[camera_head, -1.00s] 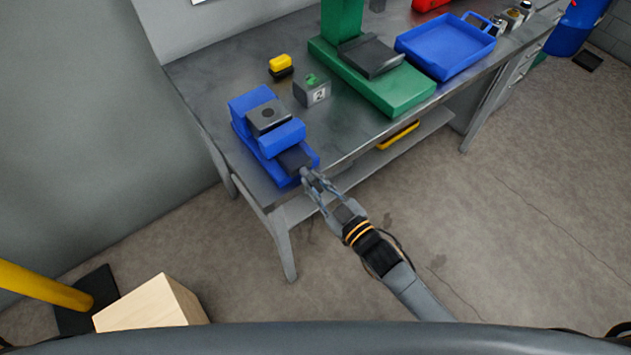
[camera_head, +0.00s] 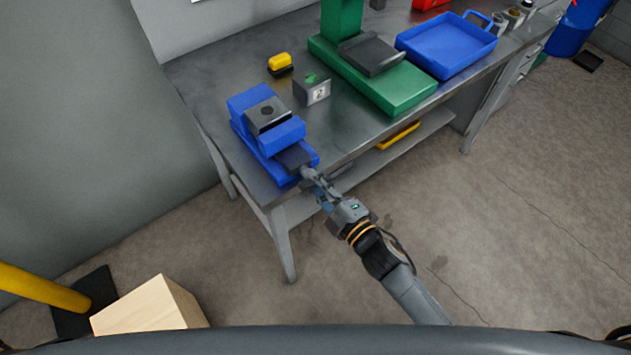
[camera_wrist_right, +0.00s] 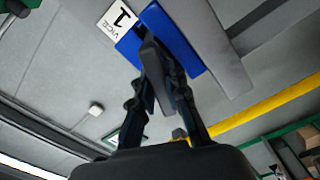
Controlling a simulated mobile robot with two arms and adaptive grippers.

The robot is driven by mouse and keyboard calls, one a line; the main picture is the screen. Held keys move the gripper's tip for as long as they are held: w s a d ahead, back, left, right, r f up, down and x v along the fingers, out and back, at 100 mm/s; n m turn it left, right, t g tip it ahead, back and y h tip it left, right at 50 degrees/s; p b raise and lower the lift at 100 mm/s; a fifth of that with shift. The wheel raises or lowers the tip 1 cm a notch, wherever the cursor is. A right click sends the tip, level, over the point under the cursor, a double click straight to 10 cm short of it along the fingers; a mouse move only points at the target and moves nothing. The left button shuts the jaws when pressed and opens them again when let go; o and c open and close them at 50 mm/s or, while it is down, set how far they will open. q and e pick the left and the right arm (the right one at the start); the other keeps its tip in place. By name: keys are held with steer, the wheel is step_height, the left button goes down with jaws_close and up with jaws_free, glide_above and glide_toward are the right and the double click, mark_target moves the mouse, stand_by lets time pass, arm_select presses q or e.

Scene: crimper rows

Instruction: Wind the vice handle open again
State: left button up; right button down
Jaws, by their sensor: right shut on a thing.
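The blue vice (camera_head: 250,148) stands at the near left corner of the bench, with a dark grey block with a round dark spot (camera_head: 267,111) at its jaws. My right gripper (camera_head: 310,177) is at the vice's front end, just past the bench edge. In the right wrist view, its fingers (camera_wrist_right: 162,68) are shut on the grey vice handle (camera_wrist_right: 155,72), with the blue vice body (camera_wrist_right: 172,38) and a white "VICE 1" label (camera_wrist_right: 118,22) beyond. The fingers hide part of the handle. My left gripper is not in view.
On the metal bench (camera_head: 215,88) are a grey block marked 2 (camera_head: 304,91), a yellow and black item (camera_head: 280,64), a green press base (camera_head: 390,98) and a blue tray (camera_head: 447,48). A wooden box (camera_head: 145,305) is on the floor at lower left. Floor right of my arm is clear.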

steer(key=shift+n, duration=0.6)
steer(key=c, duration=1.3)
jaws_free()
steer(key=v, duration=1.2)
